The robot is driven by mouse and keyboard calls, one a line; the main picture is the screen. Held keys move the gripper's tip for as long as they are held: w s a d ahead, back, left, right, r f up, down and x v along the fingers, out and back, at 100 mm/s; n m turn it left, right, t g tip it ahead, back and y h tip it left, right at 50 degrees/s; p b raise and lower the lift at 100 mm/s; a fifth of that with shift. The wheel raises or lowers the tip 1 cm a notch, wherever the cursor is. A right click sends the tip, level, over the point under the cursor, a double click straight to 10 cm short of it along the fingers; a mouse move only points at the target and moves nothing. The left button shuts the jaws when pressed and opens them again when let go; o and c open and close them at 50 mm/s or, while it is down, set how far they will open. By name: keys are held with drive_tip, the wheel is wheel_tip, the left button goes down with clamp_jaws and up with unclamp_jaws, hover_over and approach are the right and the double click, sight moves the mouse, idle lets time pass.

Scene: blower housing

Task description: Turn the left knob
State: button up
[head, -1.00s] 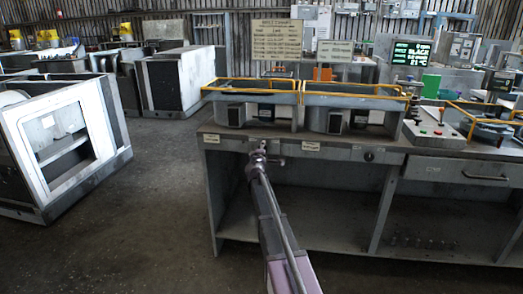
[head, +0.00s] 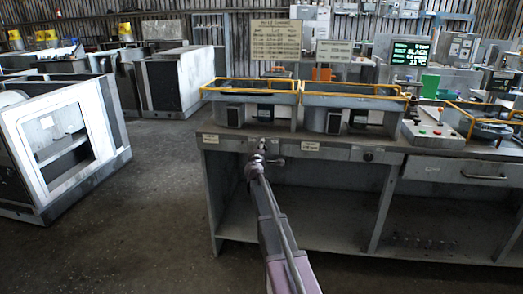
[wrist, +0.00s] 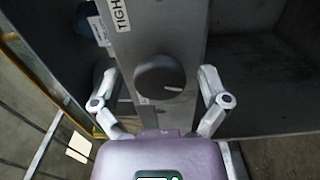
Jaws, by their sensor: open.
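The left knob (wrist: 158,80) is a round dark knob on the grey front strip of the bench, large in the middle of the wrist view. A pale pointer line on it points right in that view. My gripper (wrist: 160,72) is open, with one pale finger on each side of the knob and visible gaps between. Whether the fingertips reach the knob's depth is hard to tell. In the head view my gripper (head: 260,146) is at the bench's front strip and hides the left knob. A similar dark knob (head: 368,156) is farther right on the strip.
The bench (head: 225,150) carries two housings with yellow rails (head: 250,84). A label (wrist: 122,14) is beside the knob. A drawer (head: 470,170) with a handle is at the right. The floor left of the bench is open up to a white-framed cabinet (head: 60,145).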

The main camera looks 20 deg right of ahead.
drive_tip(key=v, duration=1.1)
drive_tip(key=shift+s+a, duration=0.25)
drive_tip(key=s+a+f+m+g+y, duration=0.1)
drive_tip(key=s+a+f+m+g, duration=0.2)
drive_tip(key=s+f+m+g, duration=0.4)
drive_tip(key=s+a+f+m+g+y, duration=0.1)
drive_tip(key=s+a+f+m+g, duration=0.15)
drive_tip(key=s+f, duration=0.45)
drive_tip(key=s+a+f+m+g+y+p, duration=0.1)
drive_tip(key=s+a+f+g+y, duration=0.2)
drive_tip(key=s+a, duration=0.55)
drive_tip(key=s+a+f+g+y, duration=0.1)
drive_tip(key=s+a+g+y, duration=0.3)
drive_tip(key=s+a, duration=0.45)
wheel_tip(320, 180, up, 26)
drive_tip(key=t+y+p, duration=0.1)
drive_tip(key=p, duration=2.4)
drive_tip(key=shift+s+d+p, duration=0.3)
drive_tip(key=shift+s+d, duration=0.1)
drive_tip(key=shift+d, duration=0.05)
drive_tip(key=shift+f+t, duration=0.1)
drive_tip(key=shift+t, duration=0.15)
